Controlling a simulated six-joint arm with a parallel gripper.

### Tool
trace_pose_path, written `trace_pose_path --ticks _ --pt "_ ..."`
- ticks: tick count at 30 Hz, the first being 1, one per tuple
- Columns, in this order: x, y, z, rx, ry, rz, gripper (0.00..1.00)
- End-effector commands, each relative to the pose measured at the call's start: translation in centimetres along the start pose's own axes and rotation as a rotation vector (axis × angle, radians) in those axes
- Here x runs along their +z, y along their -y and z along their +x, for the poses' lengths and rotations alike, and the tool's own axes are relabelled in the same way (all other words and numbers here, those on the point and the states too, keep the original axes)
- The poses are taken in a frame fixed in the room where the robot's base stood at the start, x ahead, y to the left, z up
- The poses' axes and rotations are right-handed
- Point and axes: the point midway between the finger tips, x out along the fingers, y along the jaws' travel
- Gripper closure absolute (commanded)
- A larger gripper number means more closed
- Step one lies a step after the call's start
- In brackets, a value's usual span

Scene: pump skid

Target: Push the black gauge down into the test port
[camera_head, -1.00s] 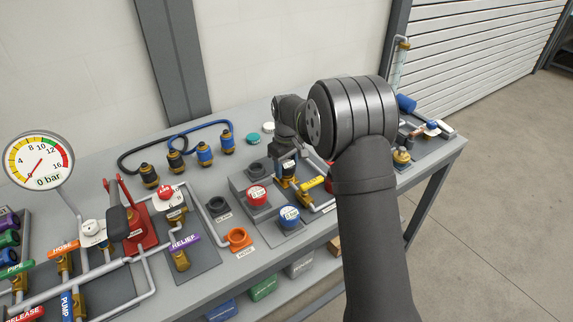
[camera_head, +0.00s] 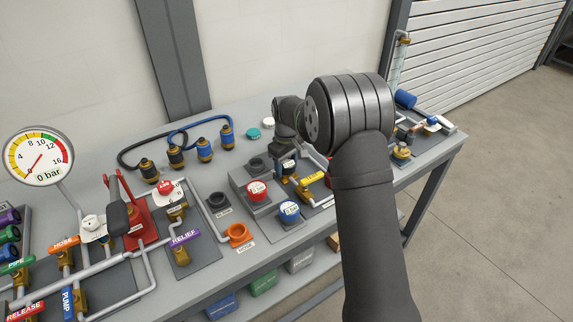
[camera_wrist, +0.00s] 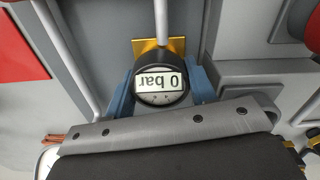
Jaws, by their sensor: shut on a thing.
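The black gauge (camera_wrist: 160,92) is a round dark unit with a pale display reading 0 bar, upside down in the wrist view. My gripper (camera_wrist: 161,88) is shut on it, with a blue finger on each side. Beyond the gauge in the wrist view is a square brass-coloured piece (camera_wrist: 147,46) with a grey pipe leading away, apparently at the test port. The port's mouth is hidden under the gauge, so I cannot tell how far in the gauge sits. In the head view the gauge (camera_head: 288,167) shows small and dark below my wrist.
An orange ring (camera_head: 238,234) lies nearer the front edge. Hoses with blue and black ends (camera_head: 204,149) lie behind.

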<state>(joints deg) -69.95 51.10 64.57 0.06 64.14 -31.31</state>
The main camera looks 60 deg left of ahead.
Motion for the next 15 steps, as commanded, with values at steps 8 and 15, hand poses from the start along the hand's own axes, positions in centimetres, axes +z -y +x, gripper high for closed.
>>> trace_pose_path --ticks 8,15 --pt "0.01 0.01 -0.01 0.000 0.000 0.000 0.24" --pt "0.00 0.05 -0.15 -0.001 0.000 0.000 0.24"
